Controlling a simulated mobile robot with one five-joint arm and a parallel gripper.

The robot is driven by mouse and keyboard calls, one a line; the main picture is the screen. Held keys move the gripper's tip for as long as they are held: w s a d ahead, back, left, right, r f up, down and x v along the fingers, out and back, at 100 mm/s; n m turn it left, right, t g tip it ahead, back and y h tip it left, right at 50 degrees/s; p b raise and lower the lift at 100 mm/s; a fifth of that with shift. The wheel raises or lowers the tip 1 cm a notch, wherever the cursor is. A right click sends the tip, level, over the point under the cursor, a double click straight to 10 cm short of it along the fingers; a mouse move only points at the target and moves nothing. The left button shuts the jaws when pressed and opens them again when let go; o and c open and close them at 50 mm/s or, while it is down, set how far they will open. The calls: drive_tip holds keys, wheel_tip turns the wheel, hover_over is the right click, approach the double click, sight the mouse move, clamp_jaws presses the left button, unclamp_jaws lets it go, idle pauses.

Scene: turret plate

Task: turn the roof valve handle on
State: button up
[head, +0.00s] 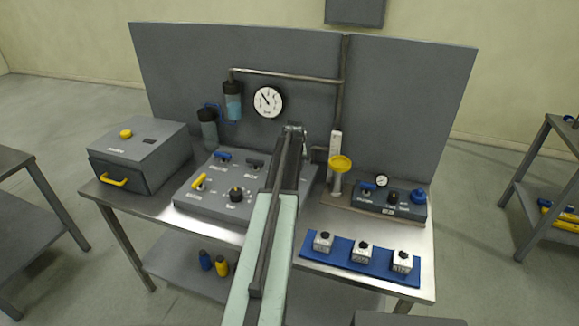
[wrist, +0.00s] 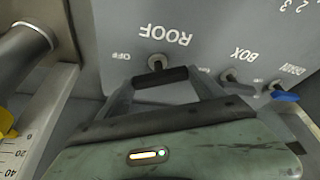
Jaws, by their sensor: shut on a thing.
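The roof valve handle (wrist: 162,76) is a short black bar under the upside-down word ROOF in the wrist view. It lies nearly level across the picture, in front of a round metal stem on the grey panel (wrist: 210,48). The OFF mark shows just to its left; I see no ON mark. My gripper (wrist: 160,84) has one grey finger at each end of the bar and is shut on it. In the head view my own arm hides the handle and my gripper; the panel (head: 215,207) shows on the bench's left half.
Beside the roof handle are a grey BOX handle (wrist: 238,82) and a blue DRAIN handle (wrist: 286,97). A blue strip (head: 340,261) with three white blocks lies at the bench's front right.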

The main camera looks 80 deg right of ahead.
drive_tip(key=n, duration=0.2)
drive_tip(key=n+t+y, duration=0.1)
drive_tip(key=n, duration=0.1)
drive_tip(key=n+t, duration=0.1)
drive_tip(key=n, duration=0.1)
drive_tip(key=shift+s+d+y, duration=0.15)
drive_tip(key=shift+s+y, duration=0.15)
drive_tip(key=shift+s, duration=0.1)
drive_tip(key=n+y, duration=0.1)
drive_tip(key=n, duration=0.2)
drive_tip(key=n+t+y, duration=0.1)
drive_tip(key=n, duration=0.2)
drive_tip(key=shift+s+d, duration=0.1)
drive_tip(key=shift+d, duration=0.1)
drive_tip(key=shift+n, duration=0.3)
drive_tip(key=o, duration=1.4)
drive_tip(key=shift+s, duration=0.1)
drive_tip(key=shift+c, duration=0.2)
